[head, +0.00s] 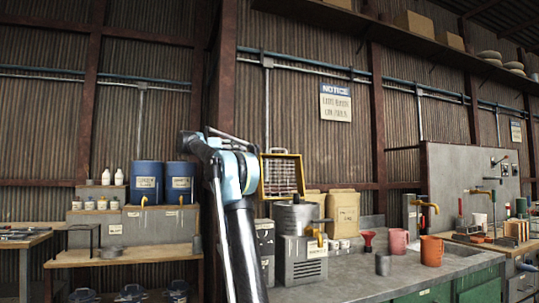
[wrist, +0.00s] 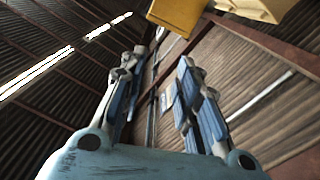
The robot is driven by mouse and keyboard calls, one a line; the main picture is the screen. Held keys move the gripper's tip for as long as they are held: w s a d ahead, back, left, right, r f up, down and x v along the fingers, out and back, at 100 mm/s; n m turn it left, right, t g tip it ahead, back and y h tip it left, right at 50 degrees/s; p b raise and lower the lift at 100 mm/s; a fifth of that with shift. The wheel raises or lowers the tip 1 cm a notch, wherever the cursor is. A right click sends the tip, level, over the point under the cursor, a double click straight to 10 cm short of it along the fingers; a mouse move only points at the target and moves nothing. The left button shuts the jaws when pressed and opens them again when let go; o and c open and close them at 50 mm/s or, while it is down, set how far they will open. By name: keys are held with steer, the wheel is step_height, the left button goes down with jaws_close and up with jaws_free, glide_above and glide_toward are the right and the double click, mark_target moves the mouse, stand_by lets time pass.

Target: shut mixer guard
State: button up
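The mixer (head: 305,262) is a grey machine on the bench in the head view, with a round metal bowl (head: 295,218) on top. Its guard (head: 282,174), a yellow frame with a mesh, stands raised upright behind the bowl. My gripper (wrist: 162,58) shows in the wrist view with its two fingers apart and nothing between them. In the head view my arm rises left of the mixer, and the fingers cannot be made out clearly. A yellow panel (wrist: 180,14) at the top of the wrist view looks like part of the guard, apart from the fingers.
Paper sacks (head: 343,213) stand behind the mixer. Blue drums (head: 146,182) stand on shelving at left.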

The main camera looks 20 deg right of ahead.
steer(key=d, duration=1.7)
steer(key=shift+w+d, duration=0.1)
steer(key=shift+w, duration=0.25)
steer(key=shift+c, duration=0.6)
jaws_close()
